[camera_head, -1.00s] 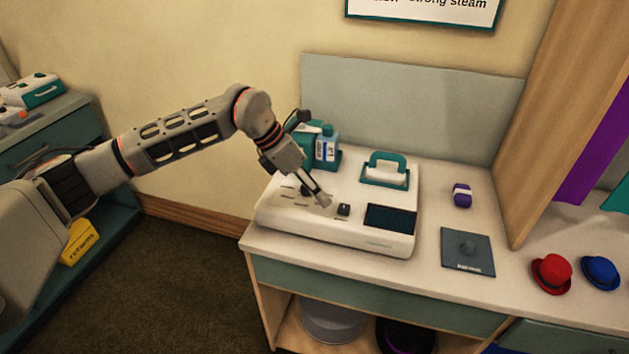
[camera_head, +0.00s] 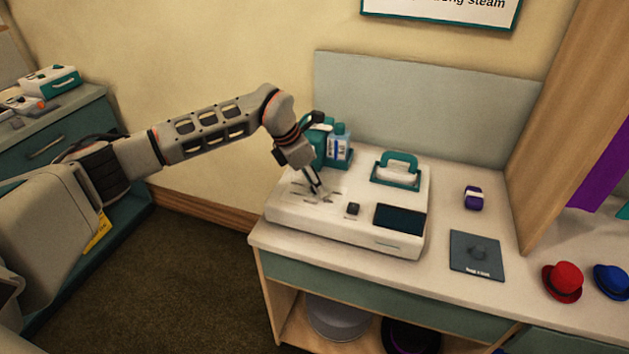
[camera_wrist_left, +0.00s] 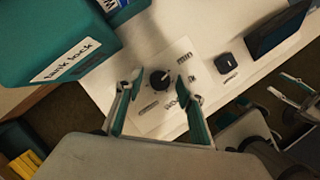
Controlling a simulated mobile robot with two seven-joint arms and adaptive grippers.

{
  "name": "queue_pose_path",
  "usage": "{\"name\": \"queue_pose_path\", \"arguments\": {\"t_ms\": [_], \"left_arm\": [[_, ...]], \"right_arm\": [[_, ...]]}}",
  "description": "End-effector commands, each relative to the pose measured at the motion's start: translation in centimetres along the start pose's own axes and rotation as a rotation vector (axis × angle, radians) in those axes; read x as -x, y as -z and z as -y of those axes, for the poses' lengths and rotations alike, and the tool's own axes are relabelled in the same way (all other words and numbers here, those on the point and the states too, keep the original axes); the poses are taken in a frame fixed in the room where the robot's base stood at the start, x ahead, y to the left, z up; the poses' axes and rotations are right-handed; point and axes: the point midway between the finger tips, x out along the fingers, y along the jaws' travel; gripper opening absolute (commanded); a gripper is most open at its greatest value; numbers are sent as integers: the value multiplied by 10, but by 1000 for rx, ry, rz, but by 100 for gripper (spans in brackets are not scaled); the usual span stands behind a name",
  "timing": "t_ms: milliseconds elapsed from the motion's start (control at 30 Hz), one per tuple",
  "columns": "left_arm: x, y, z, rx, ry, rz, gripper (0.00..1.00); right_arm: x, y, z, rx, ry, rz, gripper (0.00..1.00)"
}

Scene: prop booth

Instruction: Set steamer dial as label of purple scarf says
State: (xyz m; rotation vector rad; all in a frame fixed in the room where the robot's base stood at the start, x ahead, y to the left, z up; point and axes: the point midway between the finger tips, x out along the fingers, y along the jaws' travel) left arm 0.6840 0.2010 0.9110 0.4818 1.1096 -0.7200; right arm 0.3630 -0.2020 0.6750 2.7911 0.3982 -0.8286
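The white steamer unit (camera_head: 290,213) stands on the counter. Its black dial (camera_wrist_left: 160,80) shows in the left wrist view, on a light panel with printed words around it; one reads "min". A small light mark shows on the dial, but its exact setting is unclear. My left gripper (camera_head: 320,192) is low over the panel. In the left wrist view its open fingers (camera_wrist_left: 160,78) are on either side of the dial; contact is unclear. A purple cloth (camera_head: 600,165) hangs at the far right, perhaps the scarf; no label on it is readable. My right gripper (camera_wrist_left: 288,92) appears open, off to the side.
The steamer has a dark screen (camera_head: 400,219) and a black button (camera_head: 352,208). A purple-and-white object (camera_head: 473,197), a grey pad (camera_head: 477,255) and red (camera_head: 563,281) and blue hats lie rightward.

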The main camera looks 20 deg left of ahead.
Motion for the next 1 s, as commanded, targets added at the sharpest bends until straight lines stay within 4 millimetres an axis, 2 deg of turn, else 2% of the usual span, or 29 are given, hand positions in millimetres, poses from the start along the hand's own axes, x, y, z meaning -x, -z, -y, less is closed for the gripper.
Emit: {"name": "queue_pose_path", "arguments": {"t_ms": [233,367,400,733,1000], "left_arm": [[0,0,0,0,0,1,38],[0,0,0,0,0,1,4],[0,0,0,0,0,1,0],[0,-1,0,-24,11,1,0],[1,-1,-2,-157,64,2,0]], "right_arm": [[0,0,0,0,0,0,40],[0,0,0,0,0,0,40],[0,0,0,0,0,0,40],[0,1,0,-1,0,-1,40],[0,2,0,-1,-1,-2,40]]}}
